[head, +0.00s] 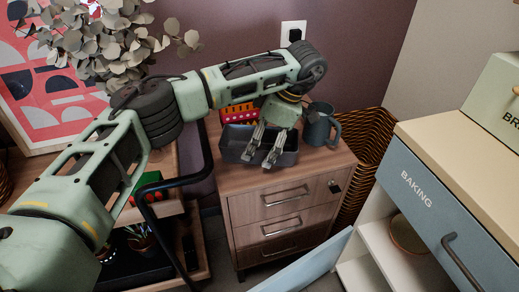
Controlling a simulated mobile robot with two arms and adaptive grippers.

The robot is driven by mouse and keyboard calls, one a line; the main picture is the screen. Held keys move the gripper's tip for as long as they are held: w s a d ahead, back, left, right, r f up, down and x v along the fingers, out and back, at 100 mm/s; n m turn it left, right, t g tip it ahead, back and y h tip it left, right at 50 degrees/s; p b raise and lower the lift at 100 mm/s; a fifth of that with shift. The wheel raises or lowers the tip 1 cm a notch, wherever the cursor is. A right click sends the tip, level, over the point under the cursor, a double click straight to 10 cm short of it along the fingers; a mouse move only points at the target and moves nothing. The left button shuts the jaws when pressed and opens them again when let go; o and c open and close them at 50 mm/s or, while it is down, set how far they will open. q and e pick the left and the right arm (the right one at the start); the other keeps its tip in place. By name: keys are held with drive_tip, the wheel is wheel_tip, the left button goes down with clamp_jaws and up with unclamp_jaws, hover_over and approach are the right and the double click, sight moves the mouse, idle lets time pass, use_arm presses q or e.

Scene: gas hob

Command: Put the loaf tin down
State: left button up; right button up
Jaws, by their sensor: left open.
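The loaf tin (232,147) is dark grey and rectangular. My right gripper is out of view.
A dark blue-grey mug (320,124) stands close to the tin's right. A red patterned thing (238,112) is behind the tin. A woven basket (370,145) stands right of the cabinet. The cabinet top's front right is clear.

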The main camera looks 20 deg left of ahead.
use_arm(q)
drive_tip(key=shift+f, duration=0.1)
drive_tip(key=c, duration=1.6)
